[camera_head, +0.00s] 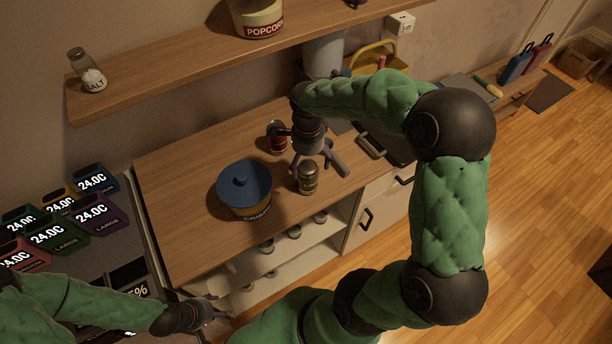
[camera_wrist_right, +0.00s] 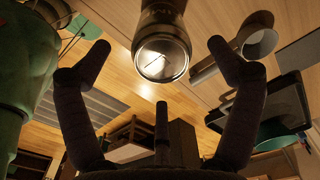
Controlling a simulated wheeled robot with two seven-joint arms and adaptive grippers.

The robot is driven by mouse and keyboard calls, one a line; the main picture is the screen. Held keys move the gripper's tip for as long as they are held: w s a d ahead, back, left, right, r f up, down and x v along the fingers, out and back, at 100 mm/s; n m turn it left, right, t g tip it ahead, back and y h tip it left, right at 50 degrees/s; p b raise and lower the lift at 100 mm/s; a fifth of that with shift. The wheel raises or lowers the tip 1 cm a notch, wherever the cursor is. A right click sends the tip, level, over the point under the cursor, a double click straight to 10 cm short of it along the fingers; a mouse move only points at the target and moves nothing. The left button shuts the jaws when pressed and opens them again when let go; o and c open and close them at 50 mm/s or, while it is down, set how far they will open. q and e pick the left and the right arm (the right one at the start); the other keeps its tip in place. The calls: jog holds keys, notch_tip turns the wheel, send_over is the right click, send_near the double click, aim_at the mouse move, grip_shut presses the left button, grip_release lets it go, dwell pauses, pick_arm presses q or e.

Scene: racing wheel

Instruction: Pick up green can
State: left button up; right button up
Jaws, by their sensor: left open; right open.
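The green can (camera_head: 308,178) stands upright on the wooden counter, close to its front edge. My right gripper (camera_head: 318,164) is open just behind and above it in the head view. In the right wrist view the can (camera_wrist_right: 162,45) shows its round metal end between the spread fingers of my right gripper (camera_wrist_right: 160,52), with clear gaps on both sides. The fingers do not touch it there. My left gripper (camera_head: 212,312) is open and low at the left, away from the can, partly dark.
A red can (camera_head: 277,130) stands behind and left of the green can, close to my right gripper. A blue-lidded container (camera_head: 244,185) stands to the left. A wooden shelf (camera_head: 180,68) with a salt shaker (camera_head: 88,72) hangs above. The counter's left part is clear.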

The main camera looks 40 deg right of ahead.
notch_tip(320, 180, down, 2)
jog(key=shift+w+f, duration=0.1)
jog(key=shift+w, duration=0.05)
notch_tip(320, 180, down, 5)
jog(key=shift+d+f+b, duration=0.1)
jog(key=shift+b, duration=0.6)
jog(key=c, duration=1.6)
